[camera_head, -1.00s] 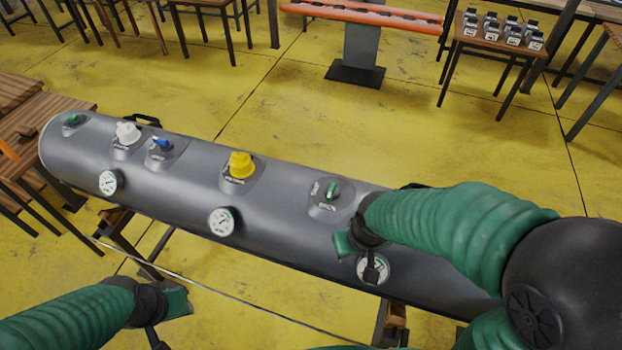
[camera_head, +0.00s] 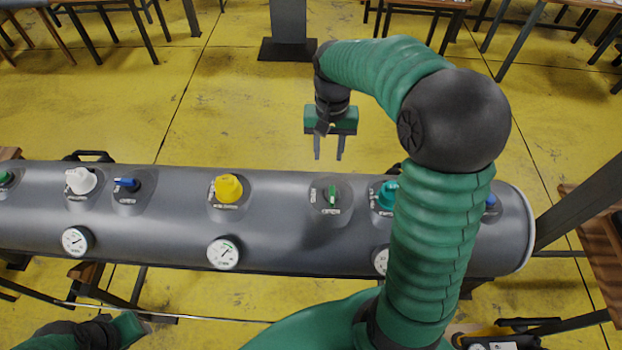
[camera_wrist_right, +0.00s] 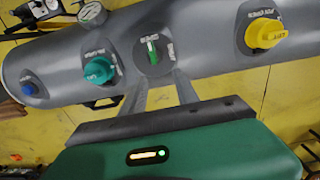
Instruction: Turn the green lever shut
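The green lever (camera_head: 332,194) sits on a round plate on top of the grey tube (camera_head: 275,225), with small labels around it. It lies across the tube's length. It also shows in the right wrist view (camera_wrist_right: 152,50), just ahead of my fingers. My right gripper (camera_head: 329,152) is beyond the lever in the head view, its two fingers pointing back towards the tube. They are apart and empty (camera_wrist_right: 160,78). My left gripper (camera_head: 125,328) is at the lower left, in front of the tube; its fingers are not clear.
A yellow knob (camera_head: 228,188), a white knob (camera_head: 80,181) and a blue lever (camera_head: 127,184) stand left of the green lever. A teal knob (camera_head: 386,194) stands just right, partly behind my arm. Gauges (camera_head: 223,253) line the tube's front.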

